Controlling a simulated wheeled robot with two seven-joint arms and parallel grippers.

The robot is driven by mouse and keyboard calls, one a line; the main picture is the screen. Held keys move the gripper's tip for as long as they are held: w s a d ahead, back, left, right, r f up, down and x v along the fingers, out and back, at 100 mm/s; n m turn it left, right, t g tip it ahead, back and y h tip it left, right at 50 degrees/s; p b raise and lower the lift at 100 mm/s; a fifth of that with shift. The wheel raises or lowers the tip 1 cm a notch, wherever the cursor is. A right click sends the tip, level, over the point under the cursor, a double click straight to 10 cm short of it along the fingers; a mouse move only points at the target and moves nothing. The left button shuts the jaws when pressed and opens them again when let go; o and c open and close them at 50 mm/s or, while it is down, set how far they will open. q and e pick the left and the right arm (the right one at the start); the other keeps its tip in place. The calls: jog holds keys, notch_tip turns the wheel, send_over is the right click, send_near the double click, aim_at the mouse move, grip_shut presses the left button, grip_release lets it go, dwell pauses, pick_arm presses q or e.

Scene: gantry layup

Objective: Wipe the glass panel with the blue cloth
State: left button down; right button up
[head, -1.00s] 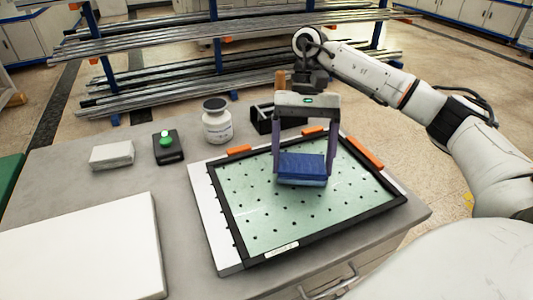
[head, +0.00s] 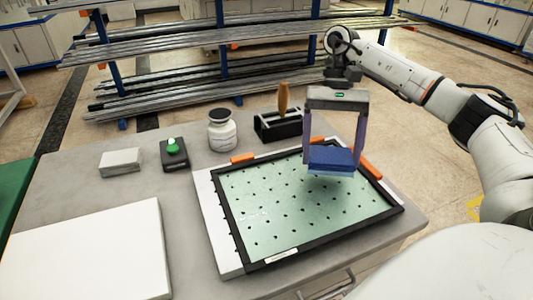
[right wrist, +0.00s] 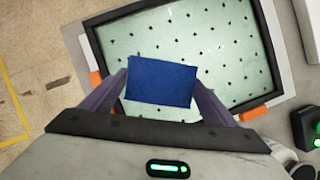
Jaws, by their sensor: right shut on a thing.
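The glass panel (head: 290,215) is pale green with several dark dots, in a black frame lying on the table; it also shows in the right wrist view (right wrist: 215,60). The folded blue cloth (head: 331,160) is between the fingers of my right gripper (head: 333,150), which is shut on it. The cloth is over the far right part of the panel and looks raised a little above it, with a shadow beneath. In the right wrist view the cloth (right wrist: 161,84) hides part of the panel. My left gripper is not in view.
Orange clamps (head: 243,158) sit at the frame's edge. Behind it stand a white jar (head: 222,132) and a black holder (head: 270,128) with a wooden-handled tool (head: 283,98). A green button box (head: 174,153), a grey block (head: 121,162) and a white board (head: 90,250) lie left.

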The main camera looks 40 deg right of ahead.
notch_tip(320, 180, up, 4)
jog(key=p, duration=0.3)
jog(key=shift+r, duration=0.15)
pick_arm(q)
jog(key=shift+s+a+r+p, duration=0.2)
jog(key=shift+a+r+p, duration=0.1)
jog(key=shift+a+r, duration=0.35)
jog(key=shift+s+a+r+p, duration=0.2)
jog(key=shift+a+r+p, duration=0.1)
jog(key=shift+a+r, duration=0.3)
pick_arm(e)
jog(key=shift+r, duration=0.5)
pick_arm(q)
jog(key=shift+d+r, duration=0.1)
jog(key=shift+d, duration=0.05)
